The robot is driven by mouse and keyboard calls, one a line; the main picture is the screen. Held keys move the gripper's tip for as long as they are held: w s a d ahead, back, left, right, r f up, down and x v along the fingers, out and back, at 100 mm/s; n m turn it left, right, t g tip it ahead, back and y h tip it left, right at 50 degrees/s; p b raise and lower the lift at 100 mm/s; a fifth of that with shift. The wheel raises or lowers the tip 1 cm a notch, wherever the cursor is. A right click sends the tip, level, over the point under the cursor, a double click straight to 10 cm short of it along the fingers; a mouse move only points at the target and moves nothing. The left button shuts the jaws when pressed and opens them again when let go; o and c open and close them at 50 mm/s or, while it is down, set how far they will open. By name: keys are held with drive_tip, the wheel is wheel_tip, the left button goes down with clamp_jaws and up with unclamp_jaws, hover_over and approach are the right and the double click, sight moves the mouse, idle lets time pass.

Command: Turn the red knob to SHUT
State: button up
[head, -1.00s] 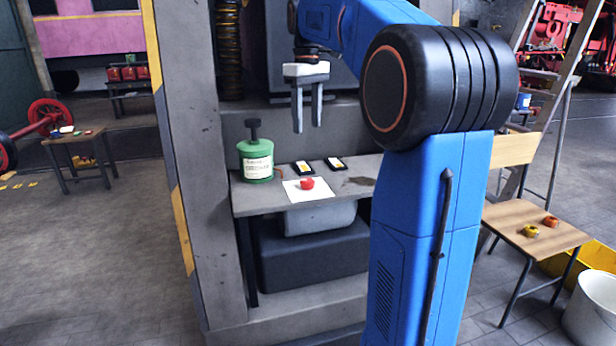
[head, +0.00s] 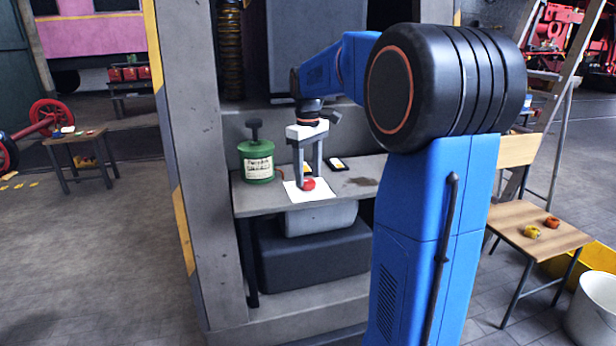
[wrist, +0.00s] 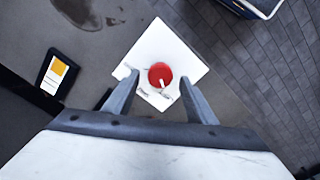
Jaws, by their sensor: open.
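The red knob (head: 309,184) sits on a white square plate (head: 322,194) on the grey bench. In the wrist view the knob (wrist: 160,75) is round with a pale pointer mark toward its lower edge, facing small lettering on the white plate (wrist: 158,45). The lettering is too small to read. My gripper (head: 312,183) is open and points down at the knob. In the wrist view its two fingers (wrist: 157,88) stand apart, one to each side of the knob's near edge. I cannot tell whether they touch it.
A green canister (head: 257,162) stands on the bench (head: 262,201) left of the plate. A dark card with a yellow and white label (head: 339,164) lies behind; another (wrist: 54,76) shows in the wrist view. A grey pillar (head: 195,150) rises at the bench's left.

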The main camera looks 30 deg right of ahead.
drive_tip(key=shift+f, duration=0.7)
drive_tip(key=shift+c, duration=0.6)
drive_tip(key=c, duration=0.9)
drive_tip(key=shift+m, duration=0.4)
drive_tip(key=m, duration=0.5)
drive_tip(key=shift+m, duration=0.3)
drive_tip(key=m, duration=0.5)
drive_tip(key=shift+d, duration=0.1)
drive_tip(key=shift+m, duration=0.3)
